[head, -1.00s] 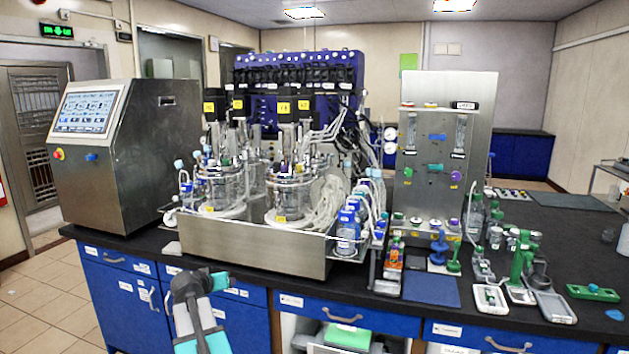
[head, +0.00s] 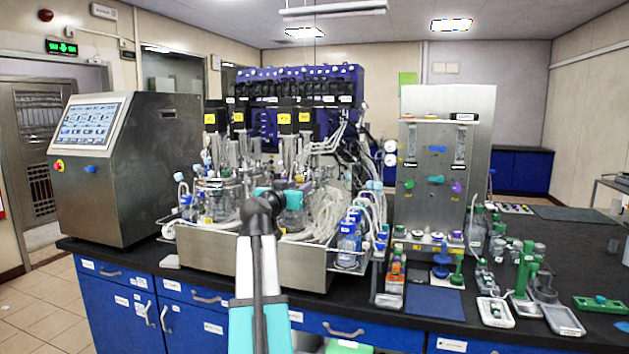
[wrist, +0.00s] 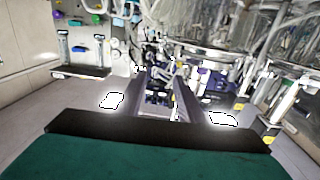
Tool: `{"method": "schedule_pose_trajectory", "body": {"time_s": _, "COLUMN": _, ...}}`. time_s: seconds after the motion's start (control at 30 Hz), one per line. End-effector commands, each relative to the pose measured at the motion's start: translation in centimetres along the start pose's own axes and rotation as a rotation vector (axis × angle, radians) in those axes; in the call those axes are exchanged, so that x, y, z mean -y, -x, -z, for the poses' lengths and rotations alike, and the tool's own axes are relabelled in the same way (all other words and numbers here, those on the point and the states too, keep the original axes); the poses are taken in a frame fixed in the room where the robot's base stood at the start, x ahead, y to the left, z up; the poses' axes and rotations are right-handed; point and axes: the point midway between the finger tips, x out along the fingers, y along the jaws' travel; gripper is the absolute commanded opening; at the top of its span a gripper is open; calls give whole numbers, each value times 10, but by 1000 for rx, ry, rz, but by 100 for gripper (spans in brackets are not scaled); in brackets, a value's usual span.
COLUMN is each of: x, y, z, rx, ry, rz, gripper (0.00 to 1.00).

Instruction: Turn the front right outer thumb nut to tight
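My gripper (head: 282,190) is raised in front of the front right vessel (head: 293,218) of the twin bioreactors. My wrist and forearm cover part of that vessel, and the fingertips are hard to make out in the head view. In the wrist view, my gripper (wrist: 161,84) shows two dark fingers spread apart, with no held object visible between them. A shiny metal vessel rim (wrist: 205,53) lies beyond the fingers to the right. The front right outer thumb nut is too small or hidden to pick out, and its setting cannot be told.
The vessels stand in a steel tray (head: 210,248) on the black bench. Clear tubing (head: 327,212) hangs close right of the front right vessel. A steel flowmeter panel (head: 420,105) and small bottles stand farther right. A control cabinet (head: 150,190) stands left.

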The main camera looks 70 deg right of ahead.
Motion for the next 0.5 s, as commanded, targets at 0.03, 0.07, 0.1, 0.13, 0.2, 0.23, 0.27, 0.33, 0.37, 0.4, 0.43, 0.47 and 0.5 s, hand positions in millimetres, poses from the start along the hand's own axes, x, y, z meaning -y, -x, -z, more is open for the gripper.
{"method": "schedule_pose_trajectory", "body": {"time_s": 0.03, "x": 0, "y": 0, "z": 0, "rx": -1, "ry": 0, "rz": 0, "gripper": 34}}
{"method": "schedule_pose_trajectory", "body": {"time_s": 0.07, "x": 0, "y": 0, "z": 0, "rx": -1, "ry": 0, "rz": 0, "gripper": 34}}
{"method": "schedule_pose_trajectory", "body": {"time_s": 0.1, "x": 0, "y": 0, "z": 0, "rx": 0, "ry": 0, "rz": 0, "gripper": 34}}
{"method": "schedule_pose_trajectory", "body": {"time_s": 0.13, "x": 0, "y": 0, "z": 0, "rx": 0, "ry": 0, "rz": 0, "gripper": 34}}
{"method": "schedule_pose_trajectory", "body": {"time_s": 0.2, "x": 0, "y": 0, "z": 0, "rx": 0, "ry": 0, "rz": 0, "gripper": 34}}
{"method": "schedule_pose_trajectory", "body": {"time_s": 0.23, "x": 0, "y": 0, "z": 0, "rx": 0, "ry": 0, "rz": 0, "gripper": 34}}
{"method": "schedule_pose_trajectory", "body": {"time_s": 0.27, "x": 0, "y": 0, "z": 0, "rx": 1, "ry": 0, "rz": 0, "gripper": 34}}
{"method": "schedule_pose_trajectory", "body": {"time_s": 0.33, "x": 0, "y": -1, "z": 0, "rx": 1, "ry": 0, "rz": 0, "gripper": 34}}
{"method": "schedule_pose_trajectory", "body": {"time_s": 0.37, "x": 0, "y": -1, "z": 0, "rx": 1, "ry": 0, "rz": 0, "gripper": 34}}
{"method": "schedule_pose_trajectory", "body": {"time_s": 0.4, "x": 0, "y": -2, "z": 0, "rx": 1, "ry": 0, "rz": 0, "gripper": 34}}
{"method": "schedule_pose_trajectory", "body": {"time_s": 0.43, "x": 0, "y": -3, "z": 0, "rx": 1, "ry": 0, "rz": 0, "gripper": 34}}
{"method": "schedule_pose_trajectory", "body": {"time_s": 0.47, "x": 0, "y": -5, "z": 0, "rx": 1, "ry": 0, "rz": 0, "gripper": 34}}
{"method": "schedule_pose_trajectory", "body": {"time_s": 0.5, "x": 0, "y": -7, "z": 0, "rx": 1, "ry": 0, "rz": 0, "gripper": 34}}
